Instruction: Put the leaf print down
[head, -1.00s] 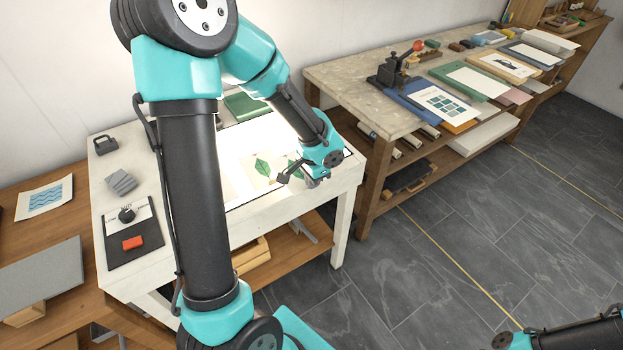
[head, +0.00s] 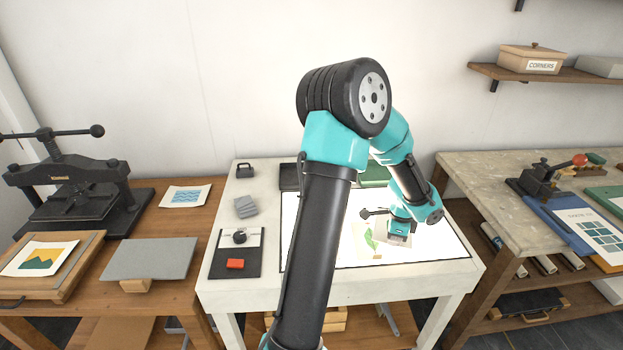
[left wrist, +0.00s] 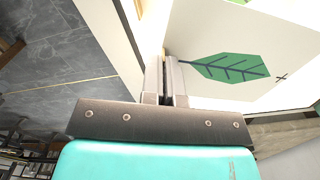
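My left gripper (head: 398,232) is low over the bright panel of the white table. In the left wrist view its two fingers (left wrist: 166,62) are close together at the edge of the leaf print (left wrist: 215,45), pale paper with a dark green leaf and a small cross mark. The fingers appear shut on that edge. In the head view the gripper partly covers the held print, and I cannot tell whether it touches the panel. Another pale sheet with a green leaf (head: 369,239) lies just left of the gripper. My right gripper is out of view.
The lit panel (head: 440,250) has free room right of the gripper. A green book (head: 373,174) is behind. A press (head: 70,190) stands far left, a stone-topped bench (head: 480,175) right.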

